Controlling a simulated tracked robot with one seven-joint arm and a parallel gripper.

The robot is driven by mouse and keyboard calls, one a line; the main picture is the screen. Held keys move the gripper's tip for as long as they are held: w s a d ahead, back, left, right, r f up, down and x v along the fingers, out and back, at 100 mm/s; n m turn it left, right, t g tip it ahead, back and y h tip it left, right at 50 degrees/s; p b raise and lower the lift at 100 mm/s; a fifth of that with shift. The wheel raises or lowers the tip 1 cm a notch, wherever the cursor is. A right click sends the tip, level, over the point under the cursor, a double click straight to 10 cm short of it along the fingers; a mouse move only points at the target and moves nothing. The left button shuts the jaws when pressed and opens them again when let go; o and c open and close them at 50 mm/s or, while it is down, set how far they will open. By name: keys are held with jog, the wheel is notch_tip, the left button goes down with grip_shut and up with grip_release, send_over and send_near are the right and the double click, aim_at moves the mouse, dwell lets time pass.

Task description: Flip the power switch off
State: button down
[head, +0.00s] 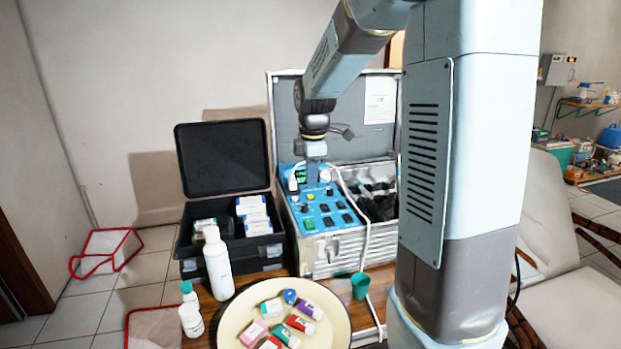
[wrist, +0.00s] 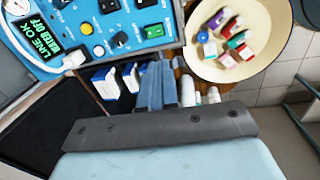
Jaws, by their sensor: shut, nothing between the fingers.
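The blue control panel (head: 318,212) is set in the open metal case, with several knobs and dark rocker switches. A green-lit switch (head: 309,224) is near its front left edge; a green one also shows in the wrist view (wrist: 155,31). I cannot tell which is the power switch. The panel's display (wrist: 38,38) reads "LINE OK" and "WATER OFF". My gripper (head: 316,178) points down over the back part of the panel, fingers together and empty. In the wrist view its closed fingers (wrist: 166,68) appear beside the panel; contact cannot be told.
The case's raised lid (head: 340,120) stands behind my gripper. A white hose (head: 366,235) hangs over the case front. A black box (head: 228,250) is to the left. A white bottle (head: 218,265), a green cup (head: 360,286) and a round tray (head: 236,318) with small boxes are in front.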

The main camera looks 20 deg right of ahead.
jog(key=s+r+m+t, duration=0.1)
jog(key=s+r+m, duration=0.2)
jog(key=s, duration=0.6)
jog(key=s+a+r+m+t, duration=0.1)
jog(key=s+r+m, duration=0.2)
jog(key=s+m, duration=0.5)
jog(key=s+a+r+m+t, duration=0.1)
jog(key=s+m, duration=0.4)
jog(key=s, duration=0.5)
notch_tip(320, 180, up, 2)
jog(key=shift+t, duration=0.6)
jog(key=shift+s, duration=0.15)
